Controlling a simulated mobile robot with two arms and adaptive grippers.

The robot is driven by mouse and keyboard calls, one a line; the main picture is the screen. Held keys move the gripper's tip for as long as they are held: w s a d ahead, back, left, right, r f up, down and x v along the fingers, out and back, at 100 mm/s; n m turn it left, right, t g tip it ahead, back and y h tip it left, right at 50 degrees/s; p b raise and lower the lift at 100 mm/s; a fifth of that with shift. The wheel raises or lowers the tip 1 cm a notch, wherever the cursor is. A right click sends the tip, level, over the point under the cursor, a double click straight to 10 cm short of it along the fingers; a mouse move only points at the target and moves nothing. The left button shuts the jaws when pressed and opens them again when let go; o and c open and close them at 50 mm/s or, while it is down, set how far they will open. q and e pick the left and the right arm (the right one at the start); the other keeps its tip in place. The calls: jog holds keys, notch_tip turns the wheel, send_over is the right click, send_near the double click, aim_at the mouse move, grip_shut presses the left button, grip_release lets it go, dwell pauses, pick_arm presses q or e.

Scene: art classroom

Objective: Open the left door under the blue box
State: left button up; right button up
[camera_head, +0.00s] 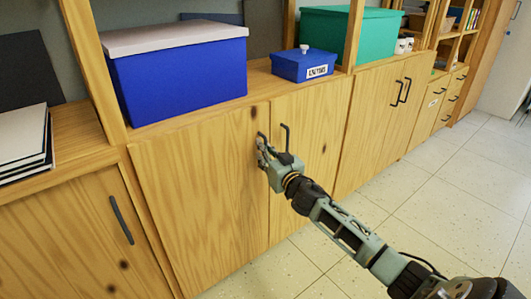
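The large blue box (178,82) with a pale lid stands on the wooden cabinet top. Under it is the left door (198,190), flush with the cabinet front. Its dark handle (261,136) is near the door's upper right edge, its lower part hidden by my gripper. My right gripper (262,151) is at this handle, its fingers pointing up and left. I cannot tell whether the fingers are closed around the handle or only beside it. The neighbouring right door (315,130) is shut, with its own handle (286,136) just right of the gripper. My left gripper is not in view.
A small labelled blue box (303,65) and a green box (350,35) stand on the cabinet top. Further cabinet doors (385,100) and drawers line the wall. The tiled floor (440,190) in front is clear apart from my arm above it.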

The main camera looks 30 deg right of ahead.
jog(key=shift+w, duration=0.2)
jog(key=shift+c, duration=0.2)
grip_shut()
